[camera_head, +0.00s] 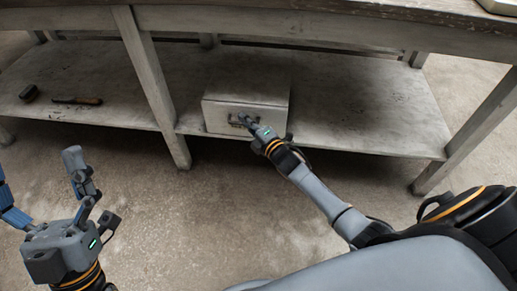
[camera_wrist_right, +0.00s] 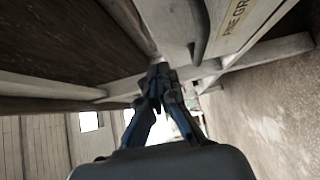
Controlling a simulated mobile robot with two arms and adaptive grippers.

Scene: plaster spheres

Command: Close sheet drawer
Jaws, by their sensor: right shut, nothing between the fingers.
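A pale grey box-like drawer unit (camera_head: 246,100) stands on the lower shelf of the workbench in the head view. Its front has a dark handle (camera_head: 238,122). No open gap shows at its front. My right gripper (camera_head: 247,120) is shut and empty, right at the front face beside the handle. In the right wrist view its fingertips (camera_wrist_right: 160,78) are together near the drawer front (camera_wrist_right: 225,30), which carries a label and a dark handle (camera_wrist_right: 200,35). I cannot tell whether they touch it. My left gripper (camera_head: 82,180) is open and empty at the lower left, away from the drawer.
The lower shelf (camera_head: 340,105) is clear to the right of the drawer. A brush (camera_head: 77,100) and a small dark object (camera_head: 29,93) lie on its left part. Workbench legs (camera_head: 152,85) (camera_head: 480,130) stand on both sides. The concrete floor (camera_head: 220,215) in front is free.

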